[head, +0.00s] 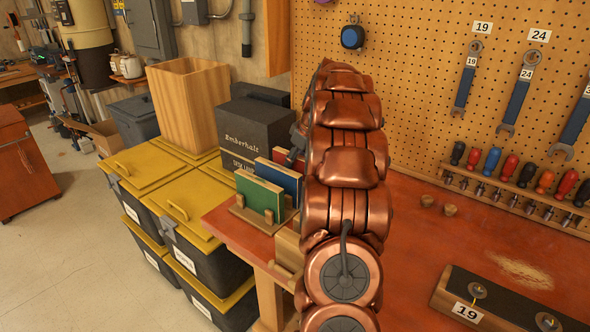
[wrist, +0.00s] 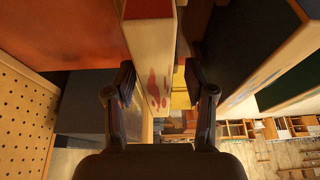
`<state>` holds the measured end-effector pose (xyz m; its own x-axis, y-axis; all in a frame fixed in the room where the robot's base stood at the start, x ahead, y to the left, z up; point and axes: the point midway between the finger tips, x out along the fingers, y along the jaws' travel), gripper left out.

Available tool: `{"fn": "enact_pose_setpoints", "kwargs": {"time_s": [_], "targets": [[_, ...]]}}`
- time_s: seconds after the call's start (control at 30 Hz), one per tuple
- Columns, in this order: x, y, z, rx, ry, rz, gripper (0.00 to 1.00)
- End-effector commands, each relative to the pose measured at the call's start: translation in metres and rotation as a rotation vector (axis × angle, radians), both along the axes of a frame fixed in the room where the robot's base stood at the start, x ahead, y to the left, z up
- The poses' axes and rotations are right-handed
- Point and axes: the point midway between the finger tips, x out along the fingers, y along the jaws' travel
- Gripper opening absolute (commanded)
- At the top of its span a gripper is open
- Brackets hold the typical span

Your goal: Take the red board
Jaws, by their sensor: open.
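The red board (head: 287,157) stands upright at the back of a row of boards on the red workbench, partly hidden by my arm in the head view. In the wrist view the red board (wrist: 155,65) shows its pale edge with red marks, between the two fingers of my gripper (wrist: 167,88). The gripper is open, with a gap on both sides of the board. In the head view only a dark part of my gripper (head: 297,140) shows, by the red board. A blue board (head: 278,177) and a green board (head: 259,193) stand in front of it.
A wooden rack (head: 250,216) holds the boards near the bench's left edge. A black box (head: 254,130) stands just behind them. Yellow-lidded bins (head: 185,208) are left of the bench. A pegboard (head: 410,75) with wrenches rises behind. A dark block (head: 505,297) lies at front right.

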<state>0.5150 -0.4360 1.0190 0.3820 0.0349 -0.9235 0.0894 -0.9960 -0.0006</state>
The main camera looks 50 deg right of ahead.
Motion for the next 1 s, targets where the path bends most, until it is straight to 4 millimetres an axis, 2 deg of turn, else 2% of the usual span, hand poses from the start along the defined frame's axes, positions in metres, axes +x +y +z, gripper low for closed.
{"fn": "enact_pose_setpoints", "kwargs": {"time_s": [0.23,0.53,1.0], "targets": [[0.01,-0.001,-0.031,0.004,0.004,-0.003,0.54],[0.012,-0.002,-0.037,-0.002,0.0,-0.005,0.53],[0.012,-0.002,-0.037,0.0,0.001,-0.004,0.04]]}}
